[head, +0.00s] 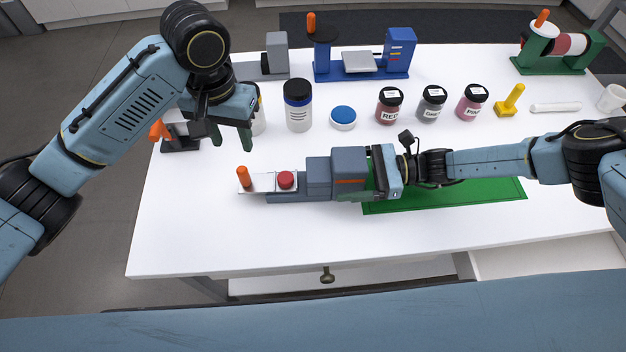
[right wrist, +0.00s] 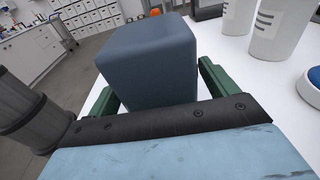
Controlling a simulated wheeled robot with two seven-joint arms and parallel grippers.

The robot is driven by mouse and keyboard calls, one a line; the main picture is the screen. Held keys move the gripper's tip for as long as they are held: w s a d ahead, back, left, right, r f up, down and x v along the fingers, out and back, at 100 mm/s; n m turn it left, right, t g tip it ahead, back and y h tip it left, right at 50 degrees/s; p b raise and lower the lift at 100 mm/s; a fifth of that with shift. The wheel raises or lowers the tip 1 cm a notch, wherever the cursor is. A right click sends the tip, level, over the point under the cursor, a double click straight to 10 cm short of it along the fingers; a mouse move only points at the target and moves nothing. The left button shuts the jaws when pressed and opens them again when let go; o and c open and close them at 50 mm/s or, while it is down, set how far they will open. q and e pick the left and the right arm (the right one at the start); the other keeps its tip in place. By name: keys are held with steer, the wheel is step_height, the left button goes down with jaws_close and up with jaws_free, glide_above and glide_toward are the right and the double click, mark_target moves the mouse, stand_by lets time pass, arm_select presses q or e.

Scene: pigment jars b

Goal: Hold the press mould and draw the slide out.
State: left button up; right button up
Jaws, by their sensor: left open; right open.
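The press mould (head: 318,177) is a grey-blue block on a long base, lying left to right near the table's front. Its slide (head: 263,184) is a pale plate sticking out to the left, with an upright orange handle (head: 244,176) at the outer end and a round red piece (head: 286,179) on it. My right gripper (head: 372,177) is at the mould's right end. In the right wrist view its open green fingers stand on either side of the mould block (right wrist: 150,62); contact cannot be told. My left gripper (head: 231,138) is open and empty, above and behind the handle.
A green mat (head: 470,197) lies under my right forearm. Behind stand a white bottle (head: 298,112), a blue-lidded tub (head: 343,118), labelled jars (head: 389,107), a yellow stamp-like piece (head: 509,101) and a blue scale-like device (head: 393,55). The table's front left is clear.

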steer(key=d, duration=0.8)
steer(key=d+r, duration=0.1)
steer(key=d, duration=0.2)
steer(key=shift+s+d, duration=0.3)
steer(key=shift+d, duration=0.1)
